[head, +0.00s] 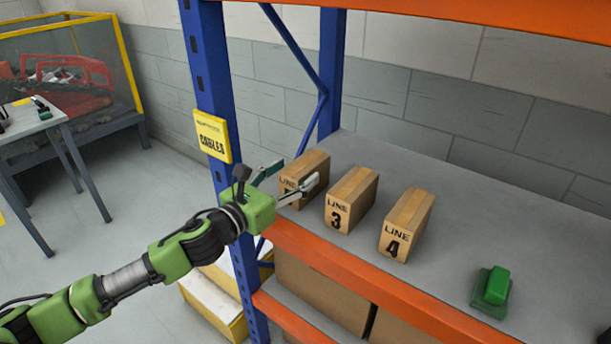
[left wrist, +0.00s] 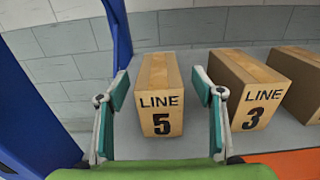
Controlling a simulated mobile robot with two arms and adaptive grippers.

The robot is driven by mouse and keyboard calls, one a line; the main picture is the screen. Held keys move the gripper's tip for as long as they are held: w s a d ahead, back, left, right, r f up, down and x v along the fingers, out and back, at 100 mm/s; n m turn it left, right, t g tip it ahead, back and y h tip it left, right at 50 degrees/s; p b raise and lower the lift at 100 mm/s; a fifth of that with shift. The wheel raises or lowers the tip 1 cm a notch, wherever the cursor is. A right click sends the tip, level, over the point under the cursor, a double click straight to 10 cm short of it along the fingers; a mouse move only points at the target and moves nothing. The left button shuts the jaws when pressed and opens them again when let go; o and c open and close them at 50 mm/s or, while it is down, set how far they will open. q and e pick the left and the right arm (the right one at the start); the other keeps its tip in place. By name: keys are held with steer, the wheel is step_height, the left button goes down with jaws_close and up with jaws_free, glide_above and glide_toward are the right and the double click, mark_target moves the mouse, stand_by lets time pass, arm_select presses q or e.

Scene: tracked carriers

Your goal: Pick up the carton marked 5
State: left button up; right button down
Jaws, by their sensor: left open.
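The carton marked 5 (left wrist: 159,99) stands upright on the grey shelf, its "LINE 5" face toward me in the left wrist view. In the head view the same carton (head: 313,165) is the leftmost of three, its number mostly hidden by my gripper. My left gripper (head: 289,179) is open. In the left wrist view its two teal fingers (left wrist: 163,93) stand on either side of the carton, with a gap on each side. The right finger is close to the carton marked 3. My right gripper is not in view.
Carton 3 (head: 350,198) stands just right of carton 5, and carton 4 (head: 405,223) farther right. A green object (head: 492,287) sits on the shelf's right part. A blue upright (head: 213,100) with a yellow sign (head: 212,137) rises left. An orange beam (head: 360,280) edges the shelf.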

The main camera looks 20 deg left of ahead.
mark_target(305, 162)
arm_select(q)
steer(key=shift+p+x, duration=0.75)
steer(key=shift+x, duration=1.85)
steer(key=shift+a+f, duration=0.1)
steer(key=c, duration=1.7)
steer(key=shift+c, duration=0.2)
